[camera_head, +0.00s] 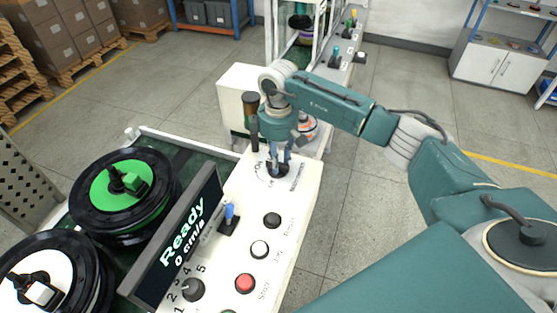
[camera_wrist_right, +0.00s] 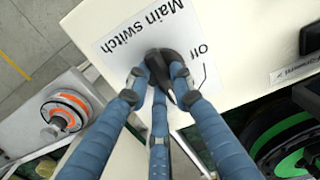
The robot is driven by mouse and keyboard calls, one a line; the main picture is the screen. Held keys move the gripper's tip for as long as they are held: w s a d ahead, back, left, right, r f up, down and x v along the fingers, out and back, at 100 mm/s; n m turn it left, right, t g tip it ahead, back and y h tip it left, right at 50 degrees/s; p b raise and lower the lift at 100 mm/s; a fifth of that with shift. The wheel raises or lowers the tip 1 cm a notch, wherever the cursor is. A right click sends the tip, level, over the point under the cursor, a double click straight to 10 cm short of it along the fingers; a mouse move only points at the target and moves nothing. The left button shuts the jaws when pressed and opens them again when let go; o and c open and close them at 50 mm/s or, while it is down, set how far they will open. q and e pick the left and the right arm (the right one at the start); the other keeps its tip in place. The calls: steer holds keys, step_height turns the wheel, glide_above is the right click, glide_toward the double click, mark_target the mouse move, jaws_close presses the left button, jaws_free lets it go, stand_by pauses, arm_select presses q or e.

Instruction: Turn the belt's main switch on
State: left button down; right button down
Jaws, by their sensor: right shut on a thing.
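The main switch, a black rotary knob (camera_wrist_right: 168,66), sits on a white label reading "Main switch" and "Off" in the right wrist view. In the head view the dark base of the main switch (camera_head: 277,170) shows at the far end of the white control panel (camera_head: 252,215). My right gripper (camera_head: 279,160) points down over it. In the wrist view the blue fingers of my right gripper (camera_wrist_right: 160,78) are closed around the knob. Fingers hide part of the knob and label, so its exact setting is unclear. My left gripper is not in view.
A display (camera_head: 178,240) reads "Ready" and "0 cm/s". The panel also holds a blue-tipped lever (camera_head: 229,215), a red stop button (camera_head: 244,284) and a black speed dial (camera_head: 192,290).

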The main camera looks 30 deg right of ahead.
steer(key=c, duration=1.7)
jaws_free()
steer(key=shift+w+r, duration=0.2)
steer(key=shift+o, duration=1.1)
steer(key=shift+s+f, duration=0.1)
step_height(320, 180, up, 12)
